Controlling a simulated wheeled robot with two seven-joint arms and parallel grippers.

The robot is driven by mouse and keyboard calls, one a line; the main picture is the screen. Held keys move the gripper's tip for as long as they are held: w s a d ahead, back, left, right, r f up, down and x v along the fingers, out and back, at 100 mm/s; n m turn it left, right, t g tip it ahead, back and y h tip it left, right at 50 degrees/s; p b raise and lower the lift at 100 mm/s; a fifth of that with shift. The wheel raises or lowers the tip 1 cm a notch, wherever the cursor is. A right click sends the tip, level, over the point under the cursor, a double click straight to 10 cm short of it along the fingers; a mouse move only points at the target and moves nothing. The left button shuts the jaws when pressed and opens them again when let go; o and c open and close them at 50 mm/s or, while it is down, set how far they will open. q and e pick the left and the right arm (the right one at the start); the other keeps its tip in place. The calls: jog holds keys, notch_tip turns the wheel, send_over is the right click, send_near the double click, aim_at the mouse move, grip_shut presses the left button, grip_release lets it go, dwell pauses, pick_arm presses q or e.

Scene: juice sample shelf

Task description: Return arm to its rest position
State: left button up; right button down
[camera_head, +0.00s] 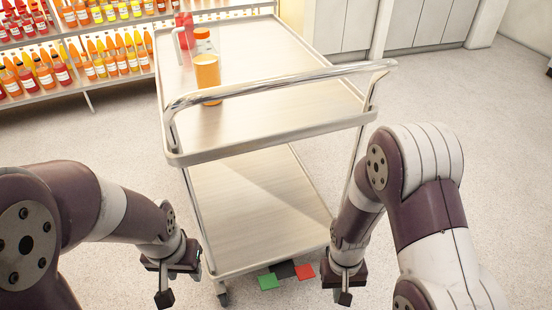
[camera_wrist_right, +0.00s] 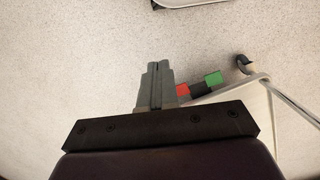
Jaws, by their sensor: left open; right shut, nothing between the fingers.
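My left arm comes in from the left in the head view, and its gripper (camera_head: 180,284) hangs open and empty in front of the cart's left side. My right arm comes in from the right, and its gripper (camera_head: 345,290) hangs low near the cart's front right corner. In the right wrist view the right gripper's fingers (camera_wrist_right: 158,70) are together with nothing between them. Both grippers are apart from the bottle on the cart.
A metal cart (camera_head: 255,122) with a push handle stands ahead between my arms. An orange bottle (camera_head: 207,72) and a red container (camera_head: 185,30) stand on its top. Shelves of juice bottles (camera_head: 62,72) are at back left. Coloured squares (camera_head: 268,281) lie by the cart's base. Floor right is clear.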

pick_arm(q)
notch_tip(320, 180, up, 28)
jog(key=p, duration=2.3)
pick_arm(e)
jog(key=d+r+t, duration=0.1)
jog(key=r, duration=1.9)
jog(key=s+d+r+t, duration=0.1)
jog(key=d+r+t, duration=0.1)
jog(key=r, duration=1.9)
jog(key=shift+s+d+r, duration=0.15)
jog(key=shift+d+r, duration=0.1)
jog(key=shift+d, duration=0.05)
